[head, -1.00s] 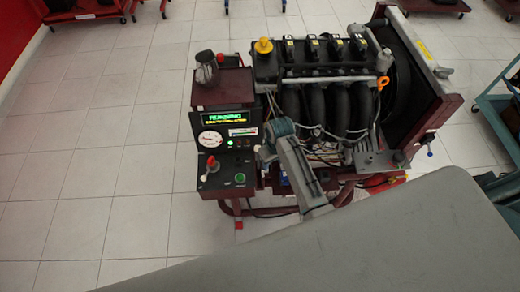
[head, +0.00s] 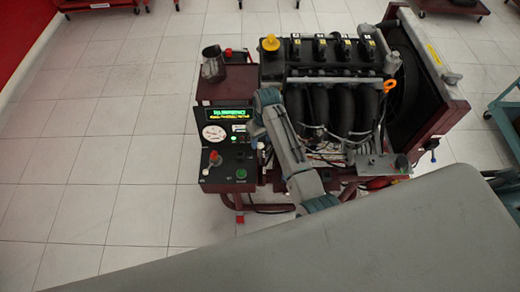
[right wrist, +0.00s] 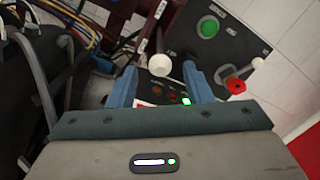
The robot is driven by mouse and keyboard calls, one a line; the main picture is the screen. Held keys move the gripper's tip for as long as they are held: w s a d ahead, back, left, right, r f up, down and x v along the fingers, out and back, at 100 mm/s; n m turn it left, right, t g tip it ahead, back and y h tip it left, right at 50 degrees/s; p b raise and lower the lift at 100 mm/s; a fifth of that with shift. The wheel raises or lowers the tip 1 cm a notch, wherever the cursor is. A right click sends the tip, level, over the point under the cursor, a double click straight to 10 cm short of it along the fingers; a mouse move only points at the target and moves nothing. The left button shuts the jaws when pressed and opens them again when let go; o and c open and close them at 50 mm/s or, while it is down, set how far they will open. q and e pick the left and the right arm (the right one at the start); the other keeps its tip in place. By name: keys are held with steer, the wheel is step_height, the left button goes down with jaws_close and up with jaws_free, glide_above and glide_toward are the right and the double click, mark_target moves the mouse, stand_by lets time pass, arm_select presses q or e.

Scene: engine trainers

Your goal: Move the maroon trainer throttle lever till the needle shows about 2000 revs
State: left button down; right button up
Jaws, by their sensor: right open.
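The maroon trainer (head: 226,88) stands ahead with its engine on the right and a dark control panel (head: 228,172) on the left. A red-knobbed lever (head: 214,157) stands on the panel, and its red knob also shows in the right wrist view (right wrist: 236,86). The white round gauge (head: 214,133) is above it; its needle is too small to read. My right gripper (head: 264,104) is open, beside the panel's display, apart from the red knob. In the right wrist view a pale knob (right wrist: 159,68) shows between the fingers; I cannot tell whether it is touched. My left gripper is not in view.
A green button (head: 241,173) is on the panel's front. A lit display (head: 223,121) is above the gauge. Cables hang beside the engine (head: 335,110). A grey surface (head: 330,250) fills the foreground. Tiled floor is free at left.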

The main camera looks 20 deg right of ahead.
mark_target(260, 153)
steer(key=f, duration=0.7)
steer(key=shift+a+f+p, duration=0.3)
steer(key=shift+a+p, duration=0.05)
steer(key=shift+c, duration=0.3)
jaws_close()
